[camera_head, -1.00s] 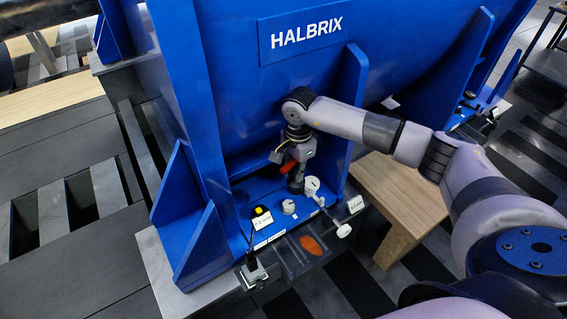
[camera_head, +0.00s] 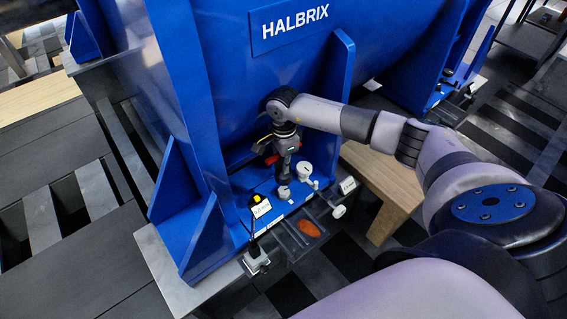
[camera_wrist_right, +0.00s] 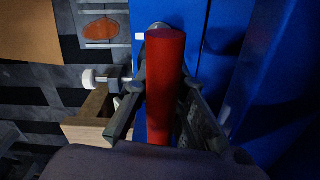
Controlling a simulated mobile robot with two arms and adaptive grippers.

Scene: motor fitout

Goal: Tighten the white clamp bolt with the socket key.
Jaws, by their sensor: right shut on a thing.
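My right gripper (camera_head: 284,152) is shut on the red handle (camera_wrist_right: 165,85) of the socket key. The key's red handle also shows in the head view (camera_head: 272,160), and its dark shaft points down. The shaft's lower end is just above or on a short white bolt head (camera_head: 283,192) on the blue foot; I cannot tell whether they touch. A larger white round head (camera_head: 303,171) stands to its right, with a white knob (camera_head: 338,211) farther out. The socket end is hidden in the right wrist view. My left gripper is not in view.
The blue HALBRIX housing (camera_head: 225,90) and its upright ribs stand close around my right gripper. A yellow button (camera_head: 256,198) and labels are at left on the foot. A tray with an orange piece (camera_head: 309,228) lies in front.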

